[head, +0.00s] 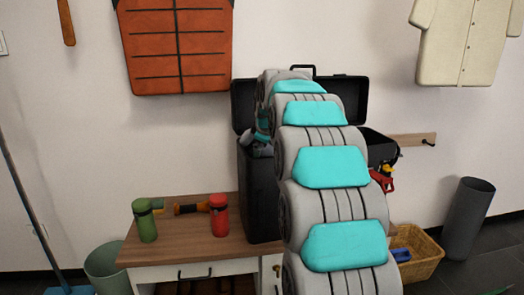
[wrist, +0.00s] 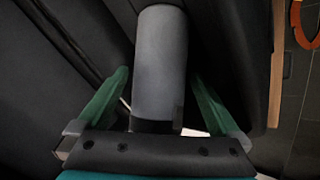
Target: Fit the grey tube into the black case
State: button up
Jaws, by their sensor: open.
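The grey tube (wrist: 160,65) is in the middle of the wrist view, between the two green fingers of my gripper (wrist: 159,76). The fingers stand apart, with a gap on each side of the tube. Dark walls of the black case (wrist: 225,45) show around the tube in that view. I cannot tell how the tube sits against them. In the head view the black case (head: 258,205) stands on the wooden table, with its dark lid raised behind. My gripper is at the case's top there, mostly hidden by my arm. The tube is not clearly visible in the head view.
A green canister (head: 144,220), a red canister (head: 219,215) and an orange-black tool (head: 190,208) are on the table (head: 170,252), left of the case. A wicker basket (head: 420,262) and a dark grey bin (head: 468,218) stand at right. My arm hides the table's right part.

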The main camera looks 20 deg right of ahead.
jog(key=shift+w+d+f, duration=0.1)
jog(key=shift+w+f, duration=0.2)
jog(key=shift+f, duration=0.15)
jog(key=shift+c, duration=0.4)
jog(key=shift+r, duration=0.1)
grip_shut()
jog(key=shift+r, duration=0.15)
